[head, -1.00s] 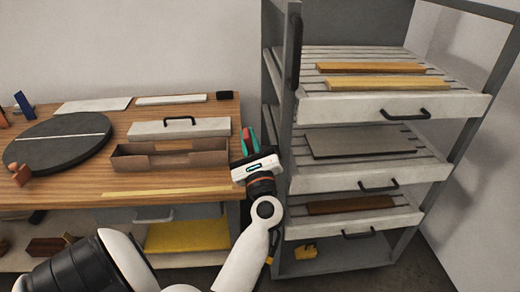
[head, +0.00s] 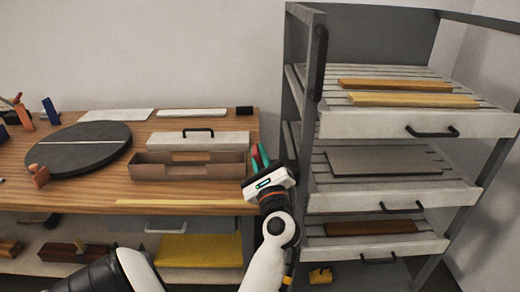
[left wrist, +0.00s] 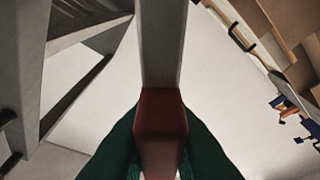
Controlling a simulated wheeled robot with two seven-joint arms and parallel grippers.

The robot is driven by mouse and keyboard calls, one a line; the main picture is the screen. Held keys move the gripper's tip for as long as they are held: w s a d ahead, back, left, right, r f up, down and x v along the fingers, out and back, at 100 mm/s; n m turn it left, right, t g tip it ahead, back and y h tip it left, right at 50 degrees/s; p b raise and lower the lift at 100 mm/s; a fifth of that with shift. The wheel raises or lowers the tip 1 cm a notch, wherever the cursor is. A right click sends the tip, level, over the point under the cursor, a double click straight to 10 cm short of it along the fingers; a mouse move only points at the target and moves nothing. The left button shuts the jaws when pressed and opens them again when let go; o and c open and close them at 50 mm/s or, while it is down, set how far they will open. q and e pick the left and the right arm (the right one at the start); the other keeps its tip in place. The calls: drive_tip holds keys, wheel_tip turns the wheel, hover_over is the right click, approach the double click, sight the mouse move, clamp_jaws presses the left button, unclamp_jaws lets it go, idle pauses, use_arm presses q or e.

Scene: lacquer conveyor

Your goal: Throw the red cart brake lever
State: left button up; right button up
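The red cart brake lever (left wrist: 160,130) shows in the left wrist view as a red block at the end of a grey bar (left wrist: 162,45). The green fingers of my left gripper (left wrist: 160,155) lie against both its sides, so the gripper looks shut on it. In the head view my left gripper (head: 260,160) is by the left side of the grey cart (head: 313,120), near the bench's right end, with a bit of red between its teal fingers. The lever's lower part is hidden. My right gripper is not in view.
The cart's trays (head: 365,123) hold boards and wood strips. The wooden bench (head: 85,195) at left carries an open brown box (head: 190,172), a lidded pale box (head: 222,138) and a dark round disc (head: 75,160). A yellow block (head: 320,275) lies low by the cart.

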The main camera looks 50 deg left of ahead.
use_arm(q)
drive_tip(key=o, duration=0.4)
drive_tip(key=shift+f, duration=0.1)
drive_tip(key=shift+o, duration=0.2)
wheel_tip(320, 180, up, 9)
drive_tip(key=p, duration=0.3)
drive_tip(key=shift+r, duration=0.5)
drive_tip(key=shift+c, duration=0.2)
